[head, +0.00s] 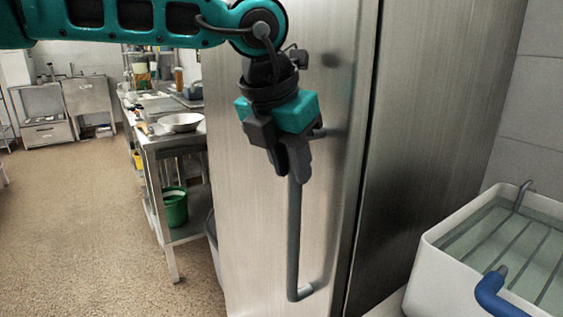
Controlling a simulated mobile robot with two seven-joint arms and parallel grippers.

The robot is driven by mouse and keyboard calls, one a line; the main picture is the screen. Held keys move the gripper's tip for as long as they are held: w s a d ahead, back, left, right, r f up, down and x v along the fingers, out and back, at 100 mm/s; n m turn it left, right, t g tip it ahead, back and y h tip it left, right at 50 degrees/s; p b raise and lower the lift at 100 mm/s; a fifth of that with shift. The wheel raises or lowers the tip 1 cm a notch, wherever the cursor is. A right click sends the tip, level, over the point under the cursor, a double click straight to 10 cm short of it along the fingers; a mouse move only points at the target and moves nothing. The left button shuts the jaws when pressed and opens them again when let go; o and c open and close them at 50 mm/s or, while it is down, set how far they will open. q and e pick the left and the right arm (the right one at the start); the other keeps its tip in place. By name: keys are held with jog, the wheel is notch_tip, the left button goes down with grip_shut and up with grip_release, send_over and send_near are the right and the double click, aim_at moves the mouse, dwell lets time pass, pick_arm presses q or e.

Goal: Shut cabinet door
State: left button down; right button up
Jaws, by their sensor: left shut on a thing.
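The cabinet door (245,230) is a tall brushed-metal panel in the middle of the head view. A long grey bar handle (294,235) runs vertically down its face. My left gripper (292,170) is shut on the upper part of this handle, pointing downward. The fingers hide the handle's top portion. To the right of the door's edge is the darker metal side of the cabinet (425,150). A narrow dark line runs between them; I cannot tell how far the door stands open. My right gripper does not show.
A white basin with a ribbed tray (440,262) and a blue-handled item (492,295) is at the lower right. A steel table with a metal bowl (181,122) and a green bucket (175,207) stands left of the door. The floor (80,230) at left is clear.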

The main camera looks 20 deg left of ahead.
pick_arm(q)
jog(key=shift+w+d+r, duration=0.1)
jog(key=shift+d+r, duration=0.05)
jog(key=shift+d, duration=0.2)
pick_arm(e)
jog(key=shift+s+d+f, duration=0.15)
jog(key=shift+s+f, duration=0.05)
pick_arm(q)
jog(key=c, duration=1)
grip_release()
jog(key=shift+w+d, duration=0.2)
jog(key=shift+o, duration=0.2)
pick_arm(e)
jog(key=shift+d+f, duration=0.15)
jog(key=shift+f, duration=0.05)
pick_arm(q)
jog(key=p+v, duration=0.1)
jog(key=v, duration=1.1)
jog(key=shift+s+a+r+p, duration=0.15)
jog(key=shift+a+r+p, duration=0.05)
jog(key=shift+r+p, duration=0.1)
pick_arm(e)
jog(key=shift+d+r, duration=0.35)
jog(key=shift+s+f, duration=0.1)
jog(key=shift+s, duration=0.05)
